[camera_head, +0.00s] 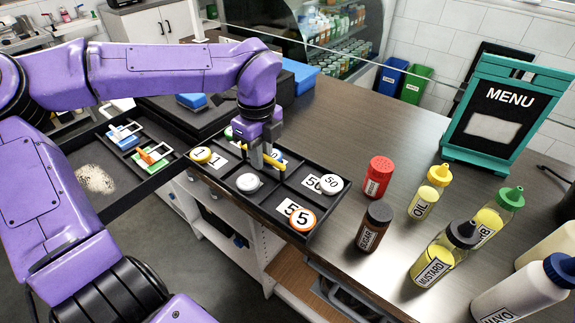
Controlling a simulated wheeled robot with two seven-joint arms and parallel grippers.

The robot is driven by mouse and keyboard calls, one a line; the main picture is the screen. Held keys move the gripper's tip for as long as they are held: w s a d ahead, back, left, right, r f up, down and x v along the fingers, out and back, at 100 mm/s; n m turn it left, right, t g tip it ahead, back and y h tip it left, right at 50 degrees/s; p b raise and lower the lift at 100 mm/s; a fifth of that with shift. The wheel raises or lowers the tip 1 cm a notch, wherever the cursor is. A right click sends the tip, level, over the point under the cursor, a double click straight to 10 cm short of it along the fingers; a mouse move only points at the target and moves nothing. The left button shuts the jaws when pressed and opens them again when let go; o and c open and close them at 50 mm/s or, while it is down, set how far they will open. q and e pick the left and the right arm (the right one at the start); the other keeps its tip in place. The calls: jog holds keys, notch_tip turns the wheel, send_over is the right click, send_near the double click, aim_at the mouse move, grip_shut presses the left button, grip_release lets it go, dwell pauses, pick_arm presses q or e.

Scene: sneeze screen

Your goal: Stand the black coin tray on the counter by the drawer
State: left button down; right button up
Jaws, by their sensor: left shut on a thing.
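The black coin tray (232,197) is a shallow, divided tray across the counter's front edge, beside the open drawer (110,200). I cannot tell whether the tray's underside touches the counter. My right gripper is out of view.
The counter (335,125) is clear behind the tray. Right of it stand a red shaker (378,177), a sugar shaker (374,227), oil (428,193) and mustard bottles (447,254). A menu board (497,115) stands behind. The drawer holds note clips (152,156).

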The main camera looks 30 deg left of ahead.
aim_at(283, 152)
pick_arm(q)
jog(key=w, duration=0.2)
jog(key=w+f+p, duration=0.1)
jog(key=w, duration=0.1)
jog(key=w+f+p, duration=0.1)
jog(key=w, duration=0.1)
jog(key=shift+w+a+f, duration=0.1)
jog(key=shift+a+f, duration=0.05)
jog(key=shift+f, duration=0.1)
jog(key=w+f, duration=0.1)
jog(key=w+f+p, duration=0.1)
jog(key=f, duration=0.1)
jog(key=w+f, duration=0.1)
jog(key=shift+w+a+f, duration=0.3)
jog(key=shift+w+f, duration=0.05)
jog(key=shift+f, duration=0.05)
jog(key=shift+w+f+p, duration=0.2)
jog(key=shift+f+p, duration=0.1)
jog(key=shift+p, duration=0.05)
notch_tip(283, 152, down, 3)
jog(key=shift+w+d+r+p, duration=0.1)
jog(key=shift+r+p, duration=0.1)
jog(key=shift+p, duration=0.15)
jog(key=shift+f, duration=0.45)
jog(key=shift+f, duration=0.2)
jog(key=c, duration=1.1)
grip_release()
jog(key=shift+r, duration=0.1)
